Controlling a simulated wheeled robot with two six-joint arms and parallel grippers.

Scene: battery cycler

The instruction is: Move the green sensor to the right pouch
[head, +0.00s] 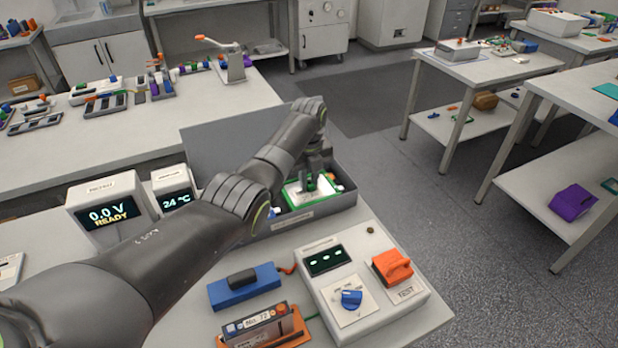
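My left gripper (313,183) points down into an open grey box (292,222) on the bench. Its fingertips are at a white, pouch-like piece with a green border (296,196). Dark green shows at the fingertips, but I cannot tell whether it is the green sensor or whether the fingers are shut on it. My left forearm hides the box's left part, so I cannot make out a second pouch. My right gripper is not in view.
A tester (362,292) with a blue knob and an orange clamp (392,266) stands in front of the box. A blue block (243,287) and a battery in an orange holder (262,328) lie left of it. Two displays (108,212) stand at left.

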